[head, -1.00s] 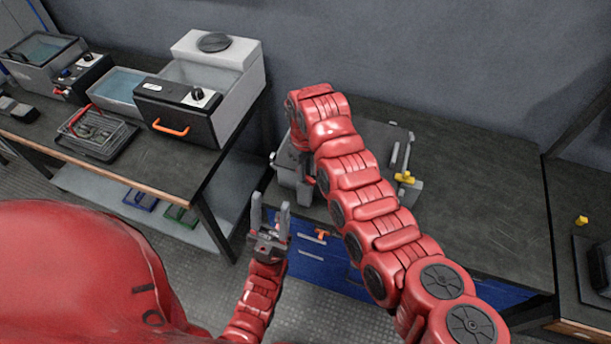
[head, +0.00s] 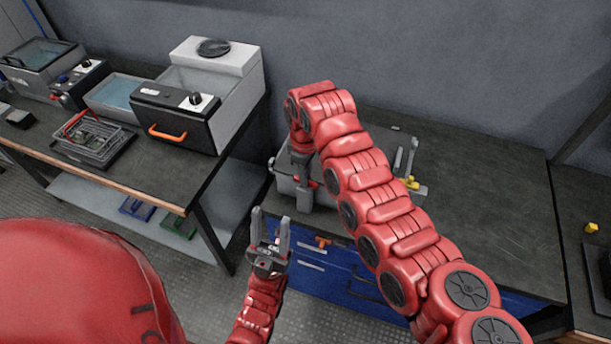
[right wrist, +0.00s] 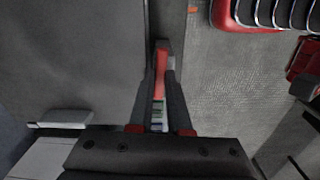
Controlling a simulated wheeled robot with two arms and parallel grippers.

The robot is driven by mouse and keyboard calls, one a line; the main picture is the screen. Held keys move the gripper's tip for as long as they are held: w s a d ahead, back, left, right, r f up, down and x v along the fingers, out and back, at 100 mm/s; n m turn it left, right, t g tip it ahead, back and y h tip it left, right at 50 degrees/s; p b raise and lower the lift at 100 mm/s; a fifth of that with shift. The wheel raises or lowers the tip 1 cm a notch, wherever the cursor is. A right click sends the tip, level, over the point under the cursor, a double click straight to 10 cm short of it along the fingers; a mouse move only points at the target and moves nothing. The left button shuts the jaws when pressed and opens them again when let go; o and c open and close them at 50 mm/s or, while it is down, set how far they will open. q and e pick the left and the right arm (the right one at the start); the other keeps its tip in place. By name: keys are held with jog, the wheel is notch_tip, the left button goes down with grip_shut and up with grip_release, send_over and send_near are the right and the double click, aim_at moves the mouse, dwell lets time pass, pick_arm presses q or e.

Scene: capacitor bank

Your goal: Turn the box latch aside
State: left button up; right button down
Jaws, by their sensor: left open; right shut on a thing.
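The grey box (head: 324,192) sits on the dark bench, largely hidden behind my right arm in the head view. In the right wrist view its grey top fills the left side, and a red latch (right wrist: 161,60) shows at its edge. My right gripper (right wrist: 160,80) is shut on the red latch, with a finger on either side of it. In the head view my right gripper (head: 303,178) points down at the box's near side, and its tips are hard to make out. My left gripper (head: 271,222) is open and empty, in front of the bench and apart from the box.
A yellow piece (head: 411,184) lies right of the box. Blue drawers (head: 330,270) with an orange-red piece (head: 322,242) are under the bench. A left table holds a tank unit (head: 178,115) and a wire basket (head: 92,137). The bench (head: 480,205) is clear at right.

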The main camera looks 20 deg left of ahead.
jog(key=shift+f, duration=0.1)
jog(key=c, duration=0.9)
grip_release()
jog(key=shift+o, duration=0.2)
jog(key=shift+w+r, duration=0.1)
jog(key=shift+r, duration=0.45)
notch_tip(320, 180, up, 16)
jog(key=b, duration=0.2)
jog(key=shift+r, duration=0.25)
jog(key=shift+f, duration=0.1)
